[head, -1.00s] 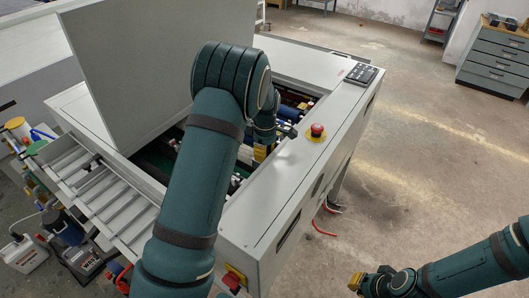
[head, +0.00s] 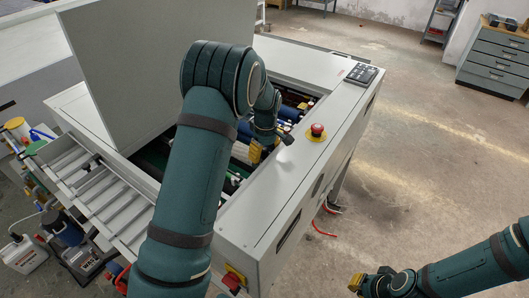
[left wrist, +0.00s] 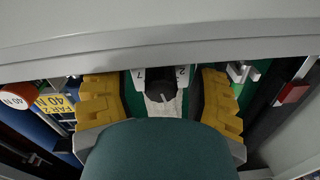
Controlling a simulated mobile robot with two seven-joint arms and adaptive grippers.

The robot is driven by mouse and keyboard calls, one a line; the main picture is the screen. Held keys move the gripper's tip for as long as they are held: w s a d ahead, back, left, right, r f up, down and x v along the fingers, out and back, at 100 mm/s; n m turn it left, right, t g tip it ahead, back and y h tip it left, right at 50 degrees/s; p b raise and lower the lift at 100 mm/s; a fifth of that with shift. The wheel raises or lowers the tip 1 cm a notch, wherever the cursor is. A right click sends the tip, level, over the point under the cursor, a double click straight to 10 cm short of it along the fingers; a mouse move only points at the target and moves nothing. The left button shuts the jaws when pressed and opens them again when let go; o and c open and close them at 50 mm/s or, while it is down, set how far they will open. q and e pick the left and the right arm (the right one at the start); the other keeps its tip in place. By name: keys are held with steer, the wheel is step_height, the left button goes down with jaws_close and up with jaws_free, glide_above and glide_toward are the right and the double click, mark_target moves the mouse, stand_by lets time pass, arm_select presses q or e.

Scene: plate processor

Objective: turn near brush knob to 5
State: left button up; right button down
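A black knob (left wrist: 160,93) on a white dial plate shows in the left wrist view, with the figures 7 and 2 readable on it. Its label is not in sight, and the pointer setting is unclear. My left gripper (left wrist: 160,88) is open, with one yellow finger on each side of the knob and a gap to it. In the head view the left gripper (head: 254,153) reaches into the machine opening, and the knob cannot be made out. My right gripper (head: 357,283) is at the lower right, away from the machine, too small to read.
A pale machine edge (left wrist: 160,38) crosses close above the fingers. A yellow tag reading FAR 2 40 (left wrist: 52,103) and an orange-and-white 40 N part (left wrist: 16,95) lie left. A red part (left wrist: 292,94) is right. A red emergency button (head: 317,130) tops the side panel.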

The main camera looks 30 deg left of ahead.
mark_target(266, 148)
arm_select(q)
step_height(266, 148, up, 12)
steer(key=shift+w, duration=0.15)
stand_by(0.6)
steer(key=shift+d, duration=0.1)
